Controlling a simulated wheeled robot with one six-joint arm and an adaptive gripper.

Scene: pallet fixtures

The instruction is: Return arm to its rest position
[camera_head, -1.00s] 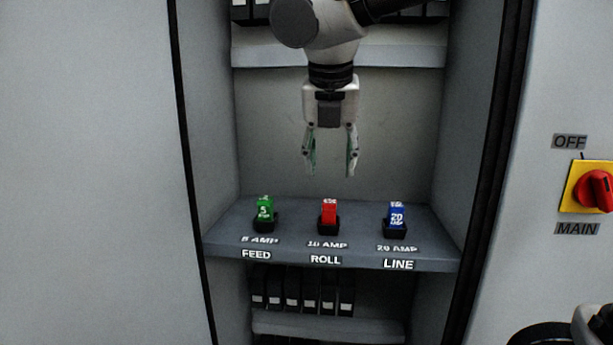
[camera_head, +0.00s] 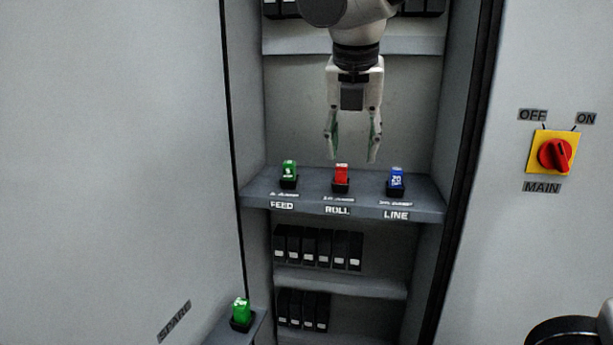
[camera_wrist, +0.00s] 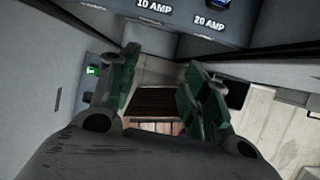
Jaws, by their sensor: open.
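My gripper (camera_head: 352,160) is open and empty in front of the cabinet, pointing down above the fuse shelf. It is apart from the fuses below it. In the wrist view the two fingers (camera_wrist: 162,62) are spread with nothing between them. On the shelf, a green fuse (camera_head: 289,169) sits in the FEED holder, a red fuse (camera_head: 341,174) in the ROLL holder and a blue fuse (camera_head: 396,179) in the LINE holder. My arm comes down from the top of the head view, and its upper part is cut off.
The fuse shelf (camera_head: 425,205) lies between cabinet side walls. Lower shelves hold several black modules (camera_head: 318,248). Another green fuse (camera_head: 241,311) stands at lower left near a SPARE label (camera_head: 174,321). A red rotary switch (camera_head: 555,155) on a yellow plate is at right, under OFF and ON labels.

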